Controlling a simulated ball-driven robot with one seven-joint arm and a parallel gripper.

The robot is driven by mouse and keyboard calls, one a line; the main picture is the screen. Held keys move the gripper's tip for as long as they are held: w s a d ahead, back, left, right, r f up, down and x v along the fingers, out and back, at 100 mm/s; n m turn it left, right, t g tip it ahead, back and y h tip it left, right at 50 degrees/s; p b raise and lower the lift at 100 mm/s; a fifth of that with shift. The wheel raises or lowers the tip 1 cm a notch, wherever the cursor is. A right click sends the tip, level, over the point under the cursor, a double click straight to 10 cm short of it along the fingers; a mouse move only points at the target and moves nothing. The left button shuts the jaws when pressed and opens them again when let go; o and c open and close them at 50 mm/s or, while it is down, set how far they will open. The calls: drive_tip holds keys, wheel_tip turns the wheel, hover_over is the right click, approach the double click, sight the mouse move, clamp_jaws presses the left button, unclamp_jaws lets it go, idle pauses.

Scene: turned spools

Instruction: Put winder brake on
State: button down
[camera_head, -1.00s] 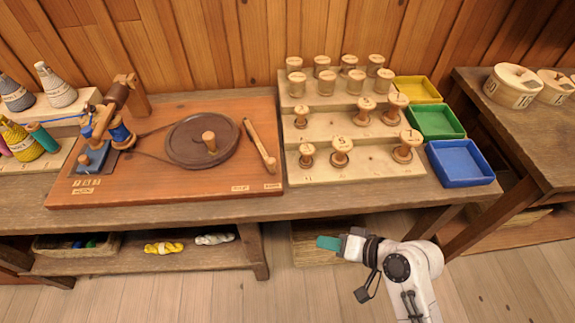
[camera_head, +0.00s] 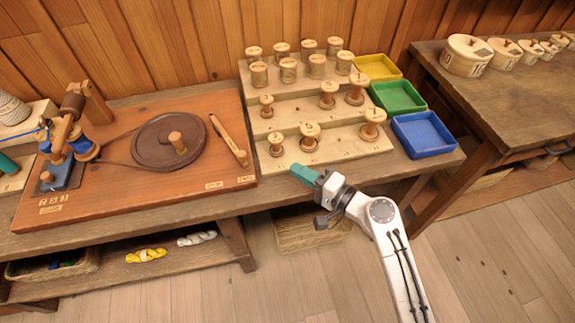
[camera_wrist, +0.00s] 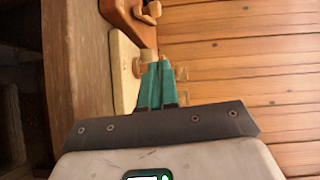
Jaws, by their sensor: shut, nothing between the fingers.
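The winder (camera_head: 130,152) is a reddish wooden board with a dark round wheel (camera_head: 162,146) and a light peg at the wheel's middle. The brake appears to be the wooden lever (camera_head: 229,139) lying slanted at the board's right side, apart from the wheel. My gripper (camera_head: 299,170), with teal fingers, is shut and empty at the front edge of the spool rack, right of the lever.
The stepped rack (camera_head: 345,146) holds several wooden spools. Yellow, green and blue trays (camera_head: 424,134) stand to its right. A second table (camera_head: 513,97) with round lidded boxes is at the far right. A low shelf with yarn lies under the bench.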

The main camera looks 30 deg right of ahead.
drive_tip(key=p+x, duration=0.1)
drive_tip(key=x, duration=0.7)
drive_tip(key=shift+w+r, duration=0.15)
drive_tip(key=shift+w+a+p, duration=0.3)
drive_tip(key=shift+a+p, duration=0.05)
drive_tip(key=shift+a, duration=0.2)
drive_tip(key=shift+w+a+p, duration=0.3)
drive_tip(key=shift+a+p, duration=0.05)
drive_tip(key=shift+a, duration=0.25)
drive_tip(key=shift+w+a+f, duration=0.15)
drive_tip(key=shift+a, duration=0.25)
drive_tip(key=shift+w+a+f, duration=0.15)
drive_tip(key=shift+w+a, duration=0.05)
drive_tip(key=shift+a, duration=0.2)
drive_tip(key=a+p, duration=0.1)
drive_tip(key=a, duration=0.4)
drive_tip(key=a+p, duration=0.1)
drive_tip(key=a, duration=0.3)
drive_tip(key=shift+w+a, duration=0.2)
drive_tip(key=shift+a, duration=0.3)
